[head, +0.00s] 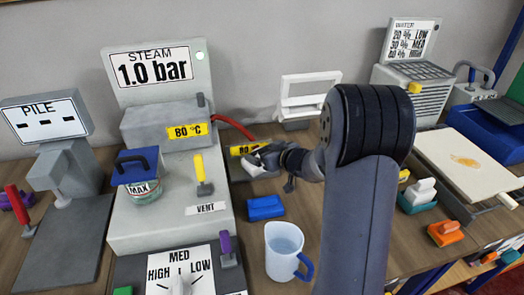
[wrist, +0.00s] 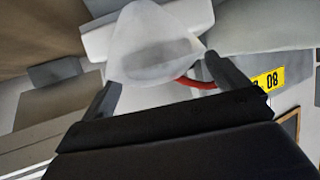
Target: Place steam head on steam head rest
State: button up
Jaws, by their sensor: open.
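The steam head appears to be the pale, rounded piece (wrist: 155,45) in the wrist view, with a red hose behind it. My gripper (wrist: 160,78) is open, with one dark finger on each side of this piece; I cannot tell whether either finger touches it. The arm hides part of this spot. A light grey support lies under and behind the pale piece; I cannot tell for certain whether it is the steam head rest.
A blue block (head: 265,208) and a clear water jug with a blue handle (head: 284,250) stand in front of my gripper. A white frame stand (head: 306,98) is behind. A red hose (head: 233,125) runs from the steam unit. A pale board (head: 468,160) lies right.

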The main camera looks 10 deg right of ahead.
jog(key=v, duration=0.9)
jog(key=shift+s+d+p, duration=0.15)
jog(key=shift+s+p, duration=0.1)
jog(key=shift+p, duration=0.15)
jog(key=shift+r, duration=0.1)
dwell(0.8)
